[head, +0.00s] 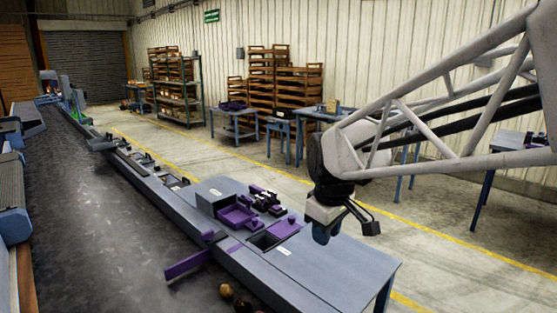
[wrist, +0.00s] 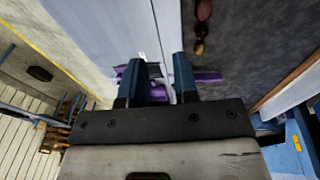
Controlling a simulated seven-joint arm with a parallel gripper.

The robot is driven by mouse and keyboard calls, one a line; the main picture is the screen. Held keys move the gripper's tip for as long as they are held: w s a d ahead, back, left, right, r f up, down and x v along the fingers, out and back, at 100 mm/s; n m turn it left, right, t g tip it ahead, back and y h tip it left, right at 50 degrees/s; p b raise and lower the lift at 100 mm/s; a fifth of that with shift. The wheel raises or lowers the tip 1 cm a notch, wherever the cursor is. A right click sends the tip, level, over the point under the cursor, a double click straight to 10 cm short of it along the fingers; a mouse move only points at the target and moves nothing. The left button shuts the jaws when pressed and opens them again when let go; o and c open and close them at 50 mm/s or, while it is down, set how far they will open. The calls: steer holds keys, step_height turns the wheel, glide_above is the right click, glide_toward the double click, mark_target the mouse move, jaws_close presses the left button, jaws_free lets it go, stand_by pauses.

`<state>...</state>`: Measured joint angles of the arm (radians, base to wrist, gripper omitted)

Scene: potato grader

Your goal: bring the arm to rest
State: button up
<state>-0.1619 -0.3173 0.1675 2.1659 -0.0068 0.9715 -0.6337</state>
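My gripper (head: 322,236) hangs from the white lattice arm, above the right part of the blue-grey side table (head: 335,262) in the head view. In the wrist view its two dark blue fingers (wrist: 160,68) stand apart with a gap between them. Nothing shows between the fingers, so it is open and empty. The fingers appear clear of the table top, though the exact height is hard to judge.
A dark conveyor belt (head: 110,220) runs along the left, with several potatoes (head: 227,290) near its front. A purple bar (head: 188,264) reaches over the belt. Purple trays (head: 236,216) sit on the table. Racks (head: 176,90) and blue tables stand behind, across open floor.

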steer(key=s+d+f+m, duration=0.2)
steer(key=s+d+m, duration=0.2)
steer(key=s, duration=0.6)
steer(key=s+d+f+m, duration=0.2)
steer(key=s+d+m, duration=0.2)
steer(key=s, duration=0.6)
steer(key=shift+d+f+m+t, duration=0.2)
steer(key=shift+f+m+t, duration=0.2)
steer(key=shift+m, duration=0.3)
